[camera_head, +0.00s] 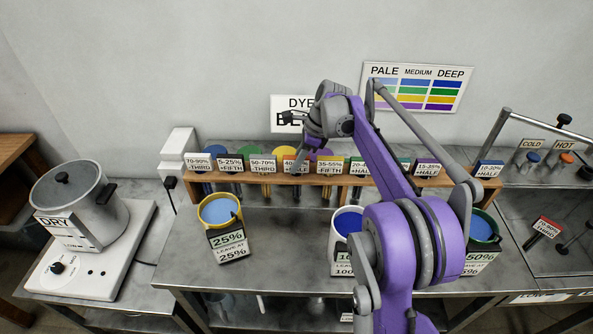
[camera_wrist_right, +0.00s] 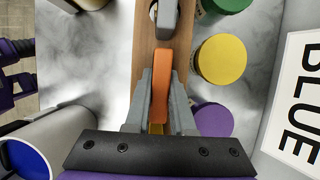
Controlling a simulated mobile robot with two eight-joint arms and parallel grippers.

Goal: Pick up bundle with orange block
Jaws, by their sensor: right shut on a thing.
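An orange block (camera_wrist_right: 161,75) stands out in the right wrist view, above the wooden rail. My right gripper (camera_wrist_right: 161,98) is shut on it, with a grey finger on each side. A small yellow-brown part shows at the near end of the block; I cannot make out the rest of the bundle. In the head view my purple and grey right arm reaches over the bench, and the right gripper (camera_head: 301,150) is at the label rail, small and partly hidden. My left gripper is in neither view.
A wooden rail (camera_head: 262,178) with percentage labels runs along the bench, colored jars behind it. Buckets with blue liquid stand in front, one yellow-rimmed (camera_head: 220,210). A pot (camera_head: 77,200) sits on a hotplate at left; a sink is at right.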

